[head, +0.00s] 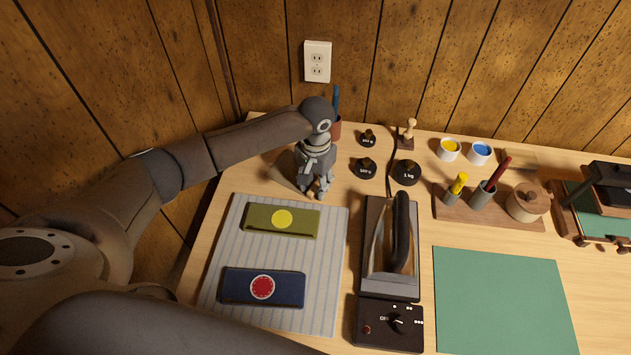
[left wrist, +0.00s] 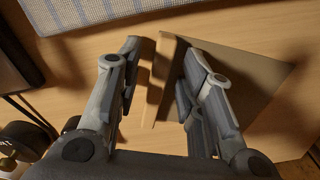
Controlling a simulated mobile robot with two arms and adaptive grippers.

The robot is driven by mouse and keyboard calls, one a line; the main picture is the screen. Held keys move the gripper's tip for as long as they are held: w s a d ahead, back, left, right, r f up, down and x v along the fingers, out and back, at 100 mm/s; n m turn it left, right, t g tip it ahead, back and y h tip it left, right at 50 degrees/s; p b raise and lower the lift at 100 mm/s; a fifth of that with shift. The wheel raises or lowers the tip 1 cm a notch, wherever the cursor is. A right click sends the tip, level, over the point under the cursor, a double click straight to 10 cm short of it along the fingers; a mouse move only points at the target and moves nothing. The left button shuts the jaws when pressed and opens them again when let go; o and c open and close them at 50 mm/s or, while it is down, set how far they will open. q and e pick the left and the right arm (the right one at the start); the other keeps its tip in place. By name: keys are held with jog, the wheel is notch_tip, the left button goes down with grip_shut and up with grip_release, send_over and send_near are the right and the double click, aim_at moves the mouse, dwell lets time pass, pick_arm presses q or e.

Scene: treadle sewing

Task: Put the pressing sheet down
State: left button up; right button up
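The pressing sheet appears to be the thin brown sheet at the back left of the table. In the head view, part of the sheet (head: 284,176) shows beside my left gripper (head: 318,191), which points down over it. In the left wrist view, the sheet (left wrist: 256,82) lies behind and beside the right-hand finger. My left gripper (left wrist: 160,80) has a clear gap between its fingers, and one edge of the sheet shows in that gap. The sheet looks flat on the wood, though its contact is partly hidden. My right gripper is not in view.
A green mat (head: 503,300) is bare. A cup (head: 336,130) stands behind the gripper.

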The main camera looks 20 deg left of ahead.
pick_arm(q)
notch_tip(320, 180, up, 12)
jog(key=shift+r, duration=0.15)
dwell(0.3)
dwell(0.4)
